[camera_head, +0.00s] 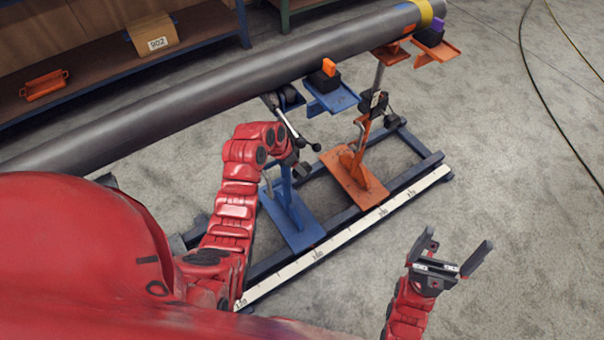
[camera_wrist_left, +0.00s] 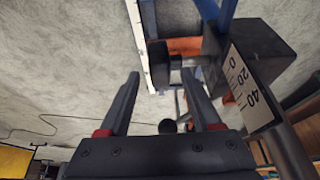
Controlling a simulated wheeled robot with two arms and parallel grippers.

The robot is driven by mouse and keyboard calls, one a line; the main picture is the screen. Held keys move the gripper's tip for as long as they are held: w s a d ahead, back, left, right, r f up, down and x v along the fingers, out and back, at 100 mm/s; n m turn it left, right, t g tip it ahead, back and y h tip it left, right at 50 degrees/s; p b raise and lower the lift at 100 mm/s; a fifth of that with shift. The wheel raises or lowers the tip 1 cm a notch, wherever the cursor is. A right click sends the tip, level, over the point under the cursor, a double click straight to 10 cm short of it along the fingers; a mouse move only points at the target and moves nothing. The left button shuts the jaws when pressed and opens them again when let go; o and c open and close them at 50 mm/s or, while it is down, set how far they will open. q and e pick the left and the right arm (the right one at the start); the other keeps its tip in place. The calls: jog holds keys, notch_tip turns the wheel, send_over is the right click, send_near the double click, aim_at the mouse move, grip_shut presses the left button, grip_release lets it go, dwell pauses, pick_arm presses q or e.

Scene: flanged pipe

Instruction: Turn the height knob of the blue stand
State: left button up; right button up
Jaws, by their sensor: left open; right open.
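The blue stand (camera_head: 292,218) stands on the dark rail frame under the pipe, its upper part partly hidden by my left arm. In the left wrist view its dark block (camera_wrist_left: 262,52) carries a white scale marked 0, 20 and 40. A dark round knob (camera_wrist_left: 158,66) sticks out from the block on a short shaft. My left gripper (camera_wrist_left: 160,76) is open, and the knob appears beyond and between its fingertips; I see no contact. In the head view the left gripper is small and partly hidden beside the stand's post. My right gripper (camera_head: 453,250) is open and empty above the floor.
A long grey pipe (camera_head: 215,90) crosses above the stands. An orange stand (camera_head: 352,178) is beside the blue one. A black-ended lever (camera_head: 301,136) lies near my left gripper. A white ruler strip (camera_head: 345,238) runs along the frame. Floor around my right gripper is clear.

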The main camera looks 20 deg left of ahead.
pick_arm(q)
jog(key=b+x, duration=0.1)
jog(key=x, duration=0.4)
jog(key=shift+w+f+b, duration=0.1)
jog(key=shift+f+b, duration=0.1)
jog(key=shift+b, duration=0.15)
grip_shut()
